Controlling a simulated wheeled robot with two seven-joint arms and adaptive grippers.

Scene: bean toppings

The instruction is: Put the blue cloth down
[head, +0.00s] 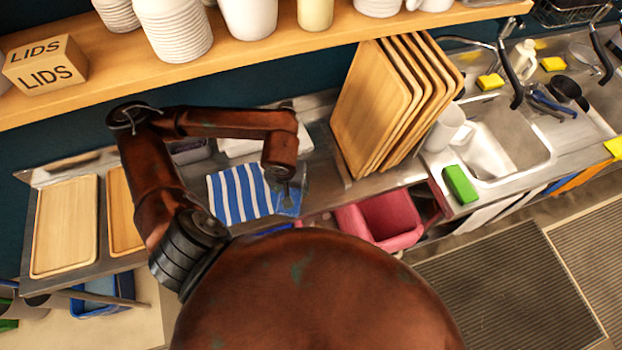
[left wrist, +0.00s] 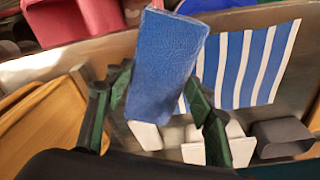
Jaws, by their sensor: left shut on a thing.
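The plain blue cloth (head: 288,200) hangs below my left gripper (head: 288,183), over the counter's front part. In the left wrist view the blue cloth (left wrist: 166,62) is a folded, textured piece between the two green fingers of my left gripper (left wrist: 157,92), which is shut on it. I cannot tell whether the cloth touches the counter. A blue and white striped cloth (head: 238,195) lies flat on the metal counter just left of the blue cloth. It also shows behind the blue cloth in the left wrist view (left wrist: 248,65). My right gripper is not in view.
Upright wooden trays (head: 372,105) stand right of the cloths. A pink bin (head: 383,218) sits below the counter edge. Wooden trays (head: 64,225) lie at the left. White containers (left wrist: 193,147) stand behind the cloths. A shelf (head: 270,45) with cups runs above.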

